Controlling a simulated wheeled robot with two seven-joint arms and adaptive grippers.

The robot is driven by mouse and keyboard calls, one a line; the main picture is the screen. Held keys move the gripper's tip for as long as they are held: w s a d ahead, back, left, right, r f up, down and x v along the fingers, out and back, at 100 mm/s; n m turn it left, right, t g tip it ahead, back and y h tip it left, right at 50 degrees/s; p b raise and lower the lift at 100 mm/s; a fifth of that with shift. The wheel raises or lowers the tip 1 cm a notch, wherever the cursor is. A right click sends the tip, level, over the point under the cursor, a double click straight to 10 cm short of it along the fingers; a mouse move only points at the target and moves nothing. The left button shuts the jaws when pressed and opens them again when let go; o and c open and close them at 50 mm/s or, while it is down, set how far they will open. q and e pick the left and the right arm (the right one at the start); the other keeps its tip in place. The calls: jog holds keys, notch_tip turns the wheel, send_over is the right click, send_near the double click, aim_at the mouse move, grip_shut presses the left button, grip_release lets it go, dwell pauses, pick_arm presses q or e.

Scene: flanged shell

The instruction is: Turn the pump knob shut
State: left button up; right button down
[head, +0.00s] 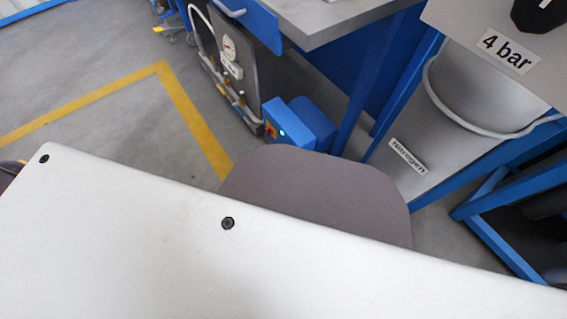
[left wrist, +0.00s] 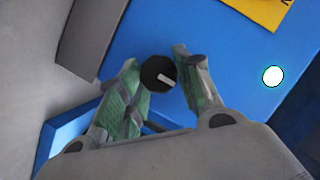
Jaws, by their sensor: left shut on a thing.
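In the left wrist view the black round pump knob (left wrist: 151,71) with a white pointer mark sits on a blue face. The pointer points right and slightly down in that picture. My left gripper (left wrist: 157,64) has its green-padded fingers on either side of the knob and is shut on it. In the head view the blue pump box (head: 310,121) with a small green light stands low near the floor. My right gripper is in neither view.
A round white-green light (left wrist: 273,76) and a yellow label (left wrist: 262,8) are on the blue face. A grey panel with a gauge (head: 230,47) stands left of the pump, under a grey-topped bench (head: 325,16). A "Nitrogen" plate (head: 407,156) is at right. Open floor lies left.

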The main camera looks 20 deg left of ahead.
pick_arm(q)
jog(key=o, duration=1)
jog(key=shift+o, duration=0.2)
jog(key=shift+s+a+r, duration=0.1)
jog(key=shift+s+a, duration=0.2)
jog(key=shift+s, duration=0.3)
jog(key=v, duration=1)
jog(key=shift+s+r, duration=0.2)
jog(key=shift+s, duration=0.1)
jog(key=shift+w+a, duration=0.1)
